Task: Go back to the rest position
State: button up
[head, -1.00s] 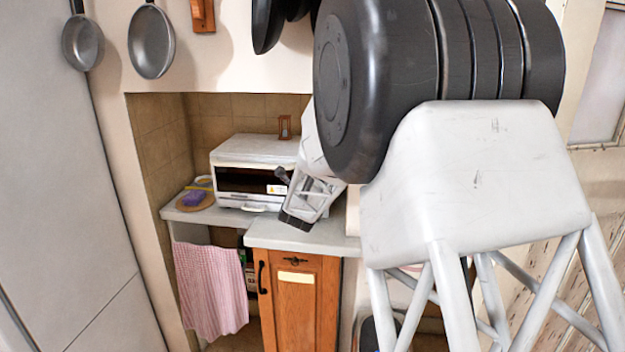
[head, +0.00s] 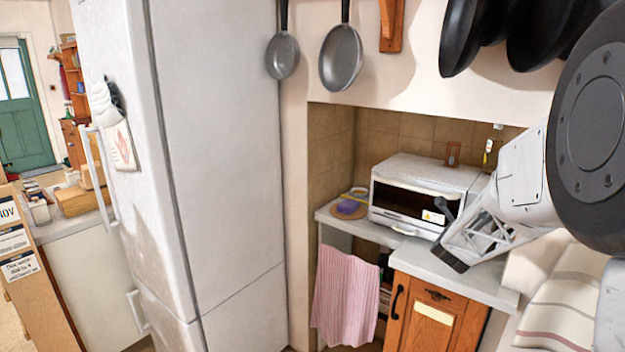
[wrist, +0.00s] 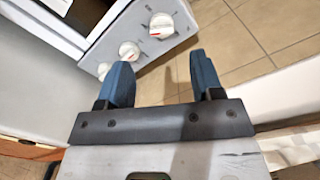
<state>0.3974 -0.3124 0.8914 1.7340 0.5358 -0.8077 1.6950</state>
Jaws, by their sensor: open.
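My gripper (head: 445,232) hangs over the counter, in front of the right end of a white toaster oven (head: 420,190). In the wrist view my gripper (wrist: 162,76) shows two blue fingers spread apart with nothing between them. The oven's front panel with its knobs (wrist: 130,50) lies just beyond the fingers, at upper left. The oven door looks shut in the head view. My arm enters from the right edge.
A tall white fridge (head: 215,150) stands left of the alcove. A pink checked towel (head: 345,295) hangs below the counter. Pans (head: 342,58) hang above. A purple sponge (head: 348,206) lies on a round board (head: 345,214) left of the oven. A green door (head: 22,130) is far left.

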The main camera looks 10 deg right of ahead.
jog(key=s+a+r+n+g+y, duration=0.1)
jog(key=s+a+r+n+y, duration=0.2)
jog(key=a+n, duration=0.4)
jog(key=s+a+n+y, duration=0.4)
jog(key=a+n, duration=0.1)
jog(key=a, duration=0.4)
jog(key=s+a+r+n+g+y, duration=0.1)
jog(key=s+a+r+n+y, duration=0.15)
jog(key=s+a+n, duration=0.4)
jog(key=s+a+f+n+g+y, duration=0.1)
jog(key=s+a+n+g, duration=0.3)
jog(key=s, duration=0.9)
jog(key=s+a+f+n+g+y, duration=0.1)
jog(key=s+a+n+g, duration=0.3)
jog(key=s+a+n, duration=0.5)
jog(key=s+f+n, duration=0.1)
jog(key=s, duration=0.3)
jog(key=shift+s+a+y, duration=0.15)
jog(key=shift+s+y, duration=0.05)
jog(key=shift+y, duration=0.15)
jog(key=shift+w, duration=0.1)
jog(key=shift+c, duration=0.3)
